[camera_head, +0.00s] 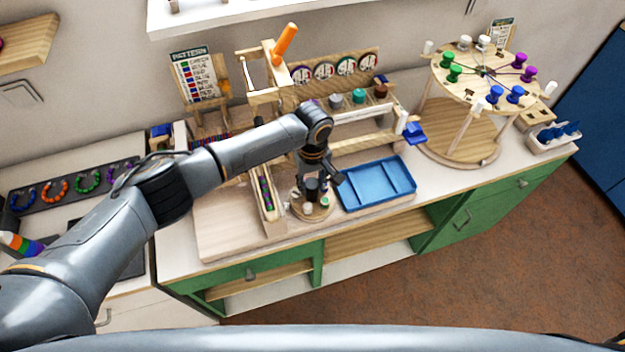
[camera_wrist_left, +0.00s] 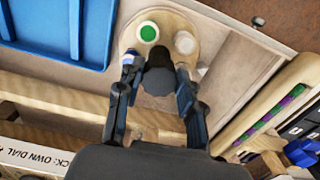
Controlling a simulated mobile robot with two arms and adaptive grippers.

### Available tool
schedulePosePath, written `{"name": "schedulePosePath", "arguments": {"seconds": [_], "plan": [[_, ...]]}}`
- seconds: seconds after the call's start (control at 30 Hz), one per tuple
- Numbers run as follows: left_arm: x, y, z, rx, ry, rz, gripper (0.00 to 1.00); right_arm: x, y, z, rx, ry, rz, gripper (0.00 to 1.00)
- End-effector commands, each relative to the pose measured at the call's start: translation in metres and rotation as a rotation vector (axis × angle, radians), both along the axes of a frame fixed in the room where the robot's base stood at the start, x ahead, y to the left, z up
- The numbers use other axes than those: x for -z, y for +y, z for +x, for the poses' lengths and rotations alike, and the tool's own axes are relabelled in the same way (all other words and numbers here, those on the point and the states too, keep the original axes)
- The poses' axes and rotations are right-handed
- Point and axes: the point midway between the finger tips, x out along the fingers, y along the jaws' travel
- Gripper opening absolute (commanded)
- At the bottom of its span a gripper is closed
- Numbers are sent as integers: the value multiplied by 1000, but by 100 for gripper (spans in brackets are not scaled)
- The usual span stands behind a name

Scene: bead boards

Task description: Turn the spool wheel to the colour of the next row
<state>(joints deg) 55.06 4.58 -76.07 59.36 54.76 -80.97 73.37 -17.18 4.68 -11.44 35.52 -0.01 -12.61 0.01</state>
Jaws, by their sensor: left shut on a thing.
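A small round wooden wheel (camera_head: 314,216) lies flat on the counter, left of the blue tray. It bears a green cap (camera_head: 325,201) and a white one; in the left wrist view the wheel (camera_wrist_left: 172,20) shows its green cap (camera_wrist_left: 148,32), white cap (camera_wrist_left: 185,42) and a blue cap partly behind a finger. My left gripper (camera_head: 313,181) points down over it, shut on a dark knob (camera_wrist_left: 158,80) near its middle. The pattern card (camera_head: 195,77) stands at the back left; its rows are too small to read. My right gripper is not in view.
The blue tray (camera_head: 378,185) sits just right of the wheel. A narrow slot board with green and purple beads (camera_head: 266,190) lies close on its left. A wooden frame with dials (camera_head: 323,70) stands behind. A large round stand with coloured spools (camera_head: 485,72) is at the right.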

Motion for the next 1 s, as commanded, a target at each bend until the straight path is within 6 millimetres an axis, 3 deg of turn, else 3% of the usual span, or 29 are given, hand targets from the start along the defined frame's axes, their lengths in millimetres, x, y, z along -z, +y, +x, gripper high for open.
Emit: {"name": "schedulePosePath", "arguments": {"seconds": [1.0], "plan": [[0, 2, 0, 963, 1, -2, 6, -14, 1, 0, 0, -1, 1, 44]]}}
